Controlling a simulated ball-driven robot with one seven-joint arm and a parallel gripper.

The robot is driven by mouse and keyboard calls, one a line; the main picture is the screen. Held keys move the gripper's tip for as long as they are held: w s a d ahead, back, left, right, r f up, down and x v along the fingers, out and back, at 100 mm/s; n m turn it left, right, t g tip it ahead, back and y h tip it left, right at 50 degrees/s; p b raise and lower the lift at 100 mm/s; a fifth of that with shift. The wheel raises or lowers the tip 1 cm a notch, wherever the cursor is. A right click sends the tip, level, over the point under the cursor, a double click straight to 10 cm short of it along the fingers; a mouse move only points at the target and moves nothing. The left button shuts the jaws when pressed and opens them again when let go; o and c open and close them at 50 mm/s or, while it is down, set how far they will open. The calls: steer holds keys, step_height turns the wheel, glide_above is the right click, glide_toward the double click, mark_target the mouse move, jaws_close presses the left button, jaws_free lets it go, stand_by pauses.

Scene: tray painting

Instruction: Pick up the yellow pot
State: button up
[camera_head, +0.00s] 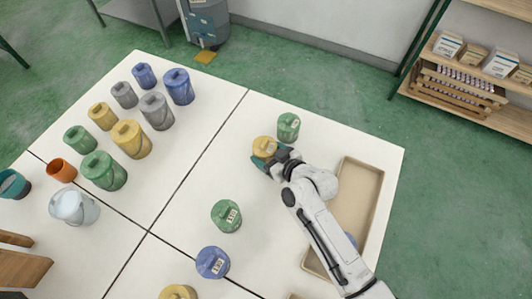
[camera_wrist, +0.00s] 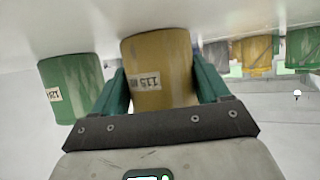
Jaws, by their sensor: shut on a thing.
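The yellow pot (camera_head: 264,146) stands near the back of the right part of the white table, with my gripper (camera_head: 268,163) at its front side. In the wrist view the yellow pot (camera_wrist: 160,75) fills the space between the two green fingers of my gripper (camera_wrist: 160,88), which are shut on it. The picture there appears upside down. I cannot tell whether the pot is touching the table or slightly lifted.
A green pot (camera_head: 288,127) stands close behind the yellow one. Another green pot (camera_head: 226,215) and a blue pot (camera_head: 213,262) stand nearer. A beige tray (camera_head: 371,190) lies at right, partly under my arm. Several pots and buckets fill the table's left side.

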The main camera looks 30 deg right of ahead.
steer(key=shift+r, duration=0.2)
steer(key=shift+r, duration=0.2)
step_height(320, 180, up, 2)
steer(key=s+d+r+b, duration=0.2)
steer(key=s+d+r, duration=0.7)
steer(key=s+r, duration=0.15)
step_height(320, 180, up, 10)
steer(key=p, duration=0.8)
steer(key=shift+d+p, duration=0.15)
steer(key=shift+p, duration=0.2)
